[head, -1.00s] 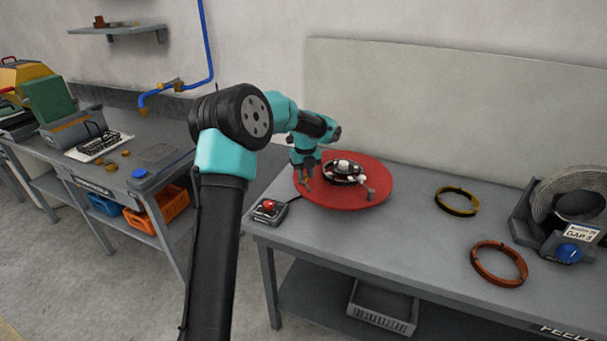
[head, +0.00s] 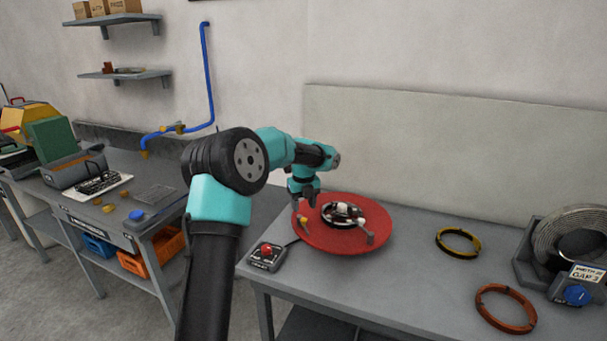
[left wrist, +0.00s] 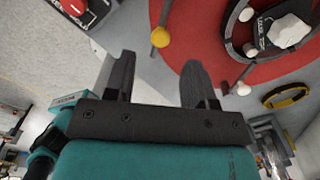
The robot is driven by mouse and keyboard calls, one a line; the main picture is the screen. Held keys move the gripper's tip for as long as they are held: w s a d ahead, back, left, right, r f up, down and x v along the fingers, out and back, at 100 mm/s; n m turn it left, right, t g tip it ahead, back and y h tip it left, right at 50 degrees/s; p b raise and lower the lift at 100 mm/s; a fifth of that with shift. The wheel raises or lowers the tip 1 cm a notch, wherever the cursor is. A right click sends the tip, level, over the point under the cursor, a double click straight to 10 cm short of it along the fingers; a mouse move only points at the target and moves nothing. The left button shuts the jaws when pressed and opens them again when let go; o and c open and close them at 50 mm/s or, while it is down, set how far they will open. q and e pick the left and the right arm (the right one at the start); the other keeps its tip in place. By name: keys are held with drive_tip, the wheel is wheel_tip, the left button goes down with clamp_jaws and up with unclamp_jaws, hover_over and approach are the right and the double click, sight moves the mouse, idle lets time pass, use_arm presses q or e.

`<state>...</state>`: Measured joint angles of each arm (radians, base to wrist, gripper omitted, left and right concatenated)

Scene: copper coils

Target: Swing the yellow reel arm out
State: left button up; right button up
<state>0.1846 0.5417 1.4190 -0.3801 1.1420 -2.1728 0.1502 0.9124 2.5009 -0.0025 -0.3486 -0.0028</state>
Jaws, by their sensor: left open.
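The yellow reel arm shows as a yellow knob (head: 303,219) at the left edge of the red disc (head: 340,244). In the left wrist view the yellow knob (left wrist: 160,38) sits on a thin grey rod, beyond and between my fingertips in the picture. The black ring-shaped reel hub (head: 343,214) with white knobs stands on the disc. My left gripper (head: 304,203) is above the disc's left edge, close to the yellow knob. Its two fingers (left wrist: 158,75) are apart with nothing between them. My right gripper is not in view.
A red-button box (head: 266,254) sits at the table's front left. A yellow ring (head: 458,242) and a copper ring (head: 505,308) lie on the right, near a grey coil stand (head: 570,250). A second bench (head: 110,215) stands at left. The table between disc and rings is clear.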

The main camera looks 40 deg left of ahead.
sight(304, 219)
use_arm(q)
wheel_tip(304, 219, up, 12)
idle(0.4)
drive_tip(key=shift+r, duration=0.1)
